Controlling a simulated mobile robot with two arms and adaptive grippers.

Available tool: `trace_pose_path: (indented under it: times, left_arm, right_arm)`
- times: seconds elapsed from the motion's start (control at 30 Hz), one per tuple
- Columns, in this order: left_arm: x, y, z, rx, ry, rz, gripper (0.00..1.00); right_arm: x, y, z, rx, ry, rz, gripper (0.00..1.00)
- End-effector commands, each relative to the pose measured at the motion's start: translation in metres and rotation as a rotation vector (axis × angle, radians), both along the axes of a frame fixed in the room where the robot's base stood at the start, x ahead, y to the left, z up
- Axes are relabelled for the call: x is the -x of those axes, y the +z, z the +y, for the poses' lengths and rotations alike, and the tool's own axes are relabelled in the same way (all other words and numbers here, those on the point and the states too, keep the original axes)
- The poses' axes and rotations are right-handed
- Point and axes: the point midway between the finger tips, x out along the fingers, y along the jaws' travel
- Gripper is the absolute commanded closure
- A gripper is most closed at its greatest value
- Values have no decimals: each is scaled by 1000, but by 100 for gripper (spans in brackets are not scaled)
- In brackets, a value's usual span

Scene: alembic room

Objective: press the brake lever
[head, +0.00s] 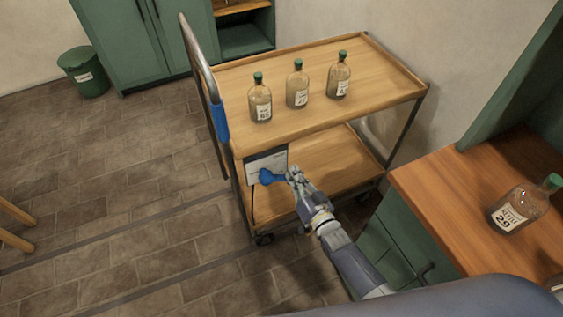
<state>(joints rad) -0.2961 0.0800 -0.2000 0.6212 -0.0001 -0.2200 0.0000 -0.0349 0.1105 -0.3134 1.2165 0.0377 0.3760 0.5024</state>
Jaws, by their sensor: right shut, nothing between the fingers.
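The brake lever (267,177) is a blue handle on a grey labelled plate (267,161) at the near left corner of a wooden cart (370,103). My right gripper (293,175) is shut and empty, with its tips right beside the lever's right end. I cannot tell whether they touch it. The gripper hides a little of the lower shelf behind it. My left gripper is not in view.
Three bottles with green caps stand on the cart's top, one of them in the middle (297,86). A wooden counter (440,190) with a labelled bottle (515,207) is at right. A green bin (85,74) stands far left. The floor at left is mostly clear.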

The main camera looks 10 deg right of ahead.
Motion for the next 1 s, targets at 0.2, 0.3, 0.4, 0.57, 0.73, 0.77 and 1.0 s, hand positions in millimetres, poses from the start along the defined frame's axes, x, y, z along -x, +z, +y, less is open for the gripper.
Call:
trace_pose_path:
  times: [0.2,0.3,0.4,0.57,0.73,0.77,1.0]
  left_arm:
    - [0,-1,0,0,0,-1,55]
    - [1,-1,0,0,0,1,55]
    - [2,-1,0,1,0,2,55]
    - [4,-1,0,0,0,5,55]
    - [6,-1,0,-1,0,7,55]
    - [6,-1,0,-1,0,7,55]
    - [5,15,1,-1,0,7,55]
  right_arm:
    - [8,-5,0,2,0,-1,100]
    - [9,-6,0,3,0,-1,100]
    - [9,-6,0,3,0,-2,100]
    - [10,-6,0,4,0,-1,100]
    - [9,-6,0,4,0,-1,100]
    - [9,-6,0,4,0,-1,100]
    - [5,13,-3,5,0,-4,100]
